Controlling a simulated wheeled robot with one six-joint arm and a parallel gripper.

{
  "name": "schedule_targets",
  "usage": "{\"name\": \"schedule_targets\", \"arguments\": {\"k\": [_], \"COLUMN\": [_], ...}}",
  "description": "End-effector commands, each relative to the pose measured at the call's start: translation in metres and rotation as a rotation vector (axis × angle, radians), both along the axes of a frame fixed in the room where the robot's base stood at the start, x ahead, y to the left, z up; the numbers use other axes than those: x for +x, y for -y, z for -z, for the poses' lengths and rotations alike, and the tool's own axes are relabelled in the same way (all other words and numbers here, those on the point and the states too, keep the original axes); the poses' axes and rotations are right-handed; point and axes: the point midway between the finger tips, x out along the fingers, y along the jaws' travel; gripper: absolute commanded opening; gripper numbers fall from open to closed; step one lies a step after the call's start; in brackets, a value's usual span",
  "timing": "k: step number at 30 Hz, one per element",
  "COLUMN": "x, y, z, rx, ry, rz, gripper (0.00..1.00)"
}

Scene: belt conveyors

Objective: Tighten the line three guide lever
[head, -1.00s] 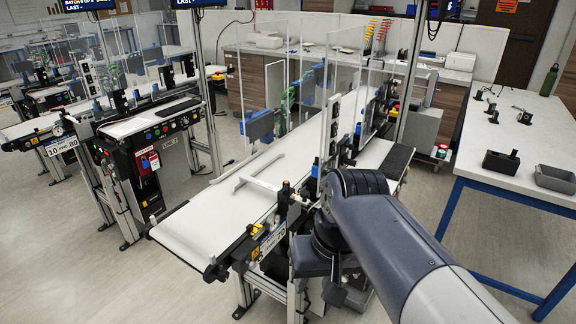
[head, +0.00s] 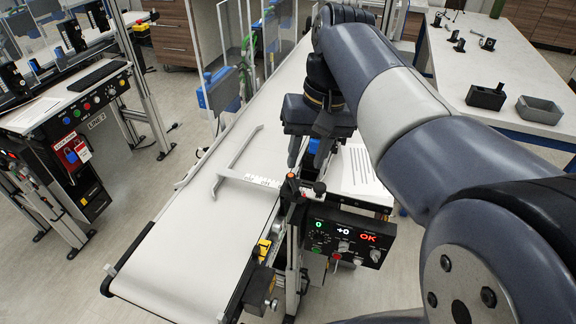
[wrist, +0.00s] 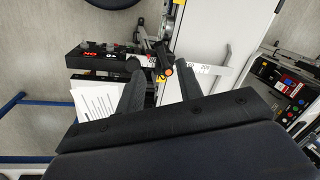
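The near conveyor's guide lever, black with an orange tip (head: 291,176), sits at the belt's right edge beside a white guide rail with a printed scale (head: 250,181). In the wrist view the lever's orange end (wrist: 168,72) appears between my finger lines, beyond the fingertips. My gripper (head: 308,163) points down, just above and behind the lever in the head view; its fingers are apart and nothing is between them. In the wrist view my gripper (wrist: 160,75) also shows spread fingers. I cannot tell whether the fingers touch the lever; they look apart from it.
A control panel (head: 345,241) showing 0, +0 and OK stands right of the lever. A paper sheet (head: 362,172) lies behind it. Clear guard panels (head: 235,50) stand along the belt's far side. A bench (head: 470,90) with small fixtures and a grey bin (head: 539,110) is at right.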

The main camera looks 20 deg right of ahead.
Motion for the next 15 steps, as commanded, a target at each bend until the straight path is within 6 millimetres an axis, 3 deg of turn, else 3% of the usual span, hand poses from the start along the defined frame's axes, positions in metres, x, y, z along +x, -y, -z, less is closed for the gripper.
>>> {"name": "schedule_targets", "arguments": {"k": [7, 15], "x": [0.0, 0.002], "y": [-0.009, -0.014], "z": [0.048, 0.073], "rx": [0.001, 0.0], "ry": [-0.004, -0.001], "rz": [-0.001, 0.0], "gripper": [0.35, 0.35]}}
